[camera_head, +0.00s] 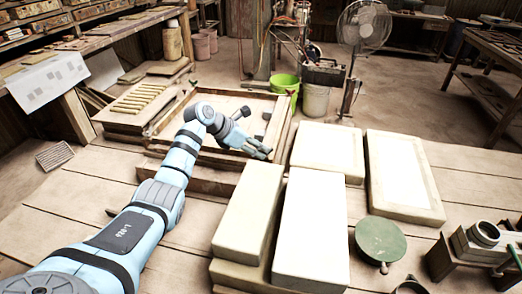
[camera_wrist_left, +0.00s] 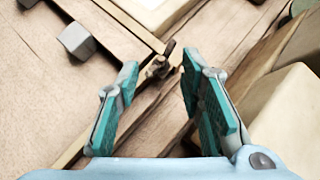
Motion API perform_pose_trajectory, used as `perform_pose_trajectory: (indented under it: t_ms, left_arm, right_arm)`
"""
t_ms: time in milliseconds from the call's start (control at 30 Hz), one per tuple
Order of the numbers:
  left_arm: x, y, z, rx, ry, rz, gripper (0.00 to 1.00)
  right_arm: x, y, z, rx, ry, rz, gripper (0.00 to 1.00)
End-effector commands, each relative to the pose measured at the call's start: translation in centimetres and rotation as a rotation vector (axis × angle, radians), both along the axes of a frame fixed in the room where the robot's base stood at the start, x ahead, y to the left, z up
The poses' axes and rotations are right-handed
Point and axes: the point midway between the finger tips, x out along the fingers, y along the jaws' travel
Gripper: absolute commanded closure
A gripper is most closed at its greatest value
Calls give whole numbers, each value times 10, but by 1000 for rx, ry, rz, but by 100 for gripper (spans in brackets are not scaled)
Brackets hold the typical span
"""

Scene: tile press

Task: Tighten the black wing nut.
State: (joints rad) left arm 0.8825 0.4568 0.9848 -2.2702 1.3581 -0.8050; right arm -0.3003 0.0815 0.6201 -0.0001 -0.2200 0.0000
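A small dark, brownish fitting (camera_wrist_left: 158,68), which looks like the wing nut on its stud, shows in the left wrist view by the wooden frame's edge. I cannot make out its wings clearly, and I cannot pick it out in the head view. My left gripper (camera_head: 262,150) is over the near right part of the wooden frame (camera_head: 208,158). In the left wrist view my left gripper (camera_wrist_left: 158,75) is open, with its teal pads on either side of the fitting's line and nothing visibly held. I cannot tell whether the pads touch it. My right gripper is not in view.
Pale slabs (camera_head: 314,232) stand close to the right of my left gripper. A grey block (camera_wrist_left: 77,41) lies beyond the left finger in the wrist view. A green round disc (camera_head: 381,238) is at the right. Bare planks (camera_head: 60,210) lie at the left.

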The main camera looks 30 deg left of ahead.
Motion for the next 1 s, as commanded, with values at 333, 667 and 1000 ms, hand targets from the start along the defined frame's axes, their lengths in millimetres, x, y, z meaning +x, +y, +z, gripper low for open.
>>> perform_pose_trajectory:
  t_ms: [333, 667, 1000]
  left_arm:
    - [14, -9, -16, 1, -2, 0, 65]
    - [13, -8, -15, 1, -2, 0, 95]
    - [13, -8, -16, 1, -2, 0, 100]
  right_arm:
    - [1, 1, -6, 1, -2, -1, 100]
    - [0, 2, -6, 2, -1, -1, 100]
    - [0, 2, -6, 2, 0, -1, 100]
